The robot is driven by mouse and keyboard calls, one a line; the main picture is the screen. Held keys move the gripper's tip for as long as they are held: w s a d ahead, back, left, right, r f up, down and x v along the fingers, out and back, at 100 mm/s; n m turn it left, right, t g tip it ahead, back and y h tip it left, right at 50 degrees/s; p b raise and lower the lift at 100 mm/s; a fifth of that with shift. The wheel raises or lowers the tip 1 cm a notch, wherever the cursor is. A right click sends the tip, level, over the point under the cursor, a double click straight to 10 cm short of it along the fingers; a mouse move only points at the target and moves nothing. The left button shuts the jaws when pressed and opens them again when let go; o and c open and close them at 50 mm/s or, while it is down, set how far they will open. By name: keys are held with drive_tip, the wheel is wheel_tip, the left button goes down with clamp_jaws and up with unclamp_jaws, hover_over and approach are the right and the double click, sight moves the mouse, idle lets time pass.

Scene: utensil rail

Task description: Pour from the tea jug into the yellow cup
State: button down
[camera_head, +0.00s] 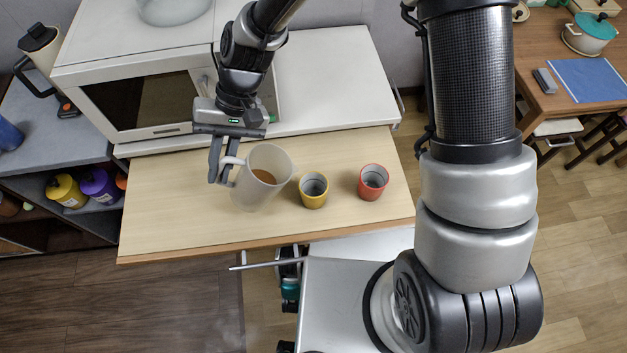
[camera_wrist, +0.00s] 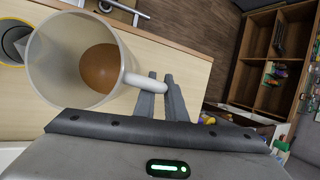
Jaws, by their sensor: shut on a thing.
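The tea jug (camera_head: 250,190) is a pale, translucent jug with brown tea inside. It leans to the right, its rim towards the yellow cup (camera_head: 313,198). My gripper (camera_head: 219,172) is shut on the jug's handle, on the jug's left side. I cannot tell how far the jug's base is above the table. The yellow cup stands upright just right of the jug, apart from it, and its inside looks grey. In the wrist view the jug (camera_wrist: 45,72) shows its tea, my gripper's fingers (camera_wrist: 162,92) are at the handle, and the yellow cup (camera_wrist: 12,63) is partly cut off at the left edge.
A red cup (camera_head: 373,184) stands right of the yellow cup on the wooden table (camera_head: 180,220). A white microwave (camera_head: 125,60) stands behind the jug. The table is clear left of the jug and along its front edge.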

sight(247, 160)
drive_tip(key=shift+w+d+r+y, duration=0.1)
drive_tip(key=shift+d+r+y, duration=0.05)
drive_tip(key=shift+d+y, duration=0.25)
drive_tip(key=shift+w+d+r+y, duration=0.1)
drive_tip(key=shift+d+y, duration=0.2)
drive_tip(key=shift+d, duration=0.15)
drive_tip(key=shift+w+d+f+g+y+b, duration=0.1)
drive_tip(key=shift+d+f+g+y+b, duration=0.1)
drive_tip(key=shift+d+y+b, duration=0.2)
drive_tip(key=shift+d+f+g+y+b, duration=0.1)
drive_tip(key=shift+d+g+y+b, duration=0.1)
drive_tip(key=shift+d+y+b, duration=0.15)
drive_tip(key=shift+d+r+n+y, duration=0.3)
drive_tip(key=shift+r+y, duration=0.1)
drive_tip(key=shift+r, duration=0.25)
drive_tip(key=shift+d+r+n+y, duration=0.25)
drive_tip(key=shift+r+y, duration=0.1)
drive_tip(key=shift+r, duration=0.25)
drive_tip(key=d+r+y, duration=0.1)
drive_tip(key=r+y+p, duration=0.1)
drive_tip(key=shift+w+d+r+n+g, duration=0.2)
drive_tip(key=shift+d+r+n+g, duration=0.05)
drive_tip(key=shift+d+r+g, duration=0.15)
drive_tip(key=shift+w+d+r+n+g+y, duration=0.1)
drive_tip(key=shift+d+r+n+g+y, duration=0.3)
drive_tip(key=shift+d+r+y, duration=0.8)
drive_tip(key=shift+d+r, duration=0.25)
drive_tip(key=shift+d, duration=0.15)
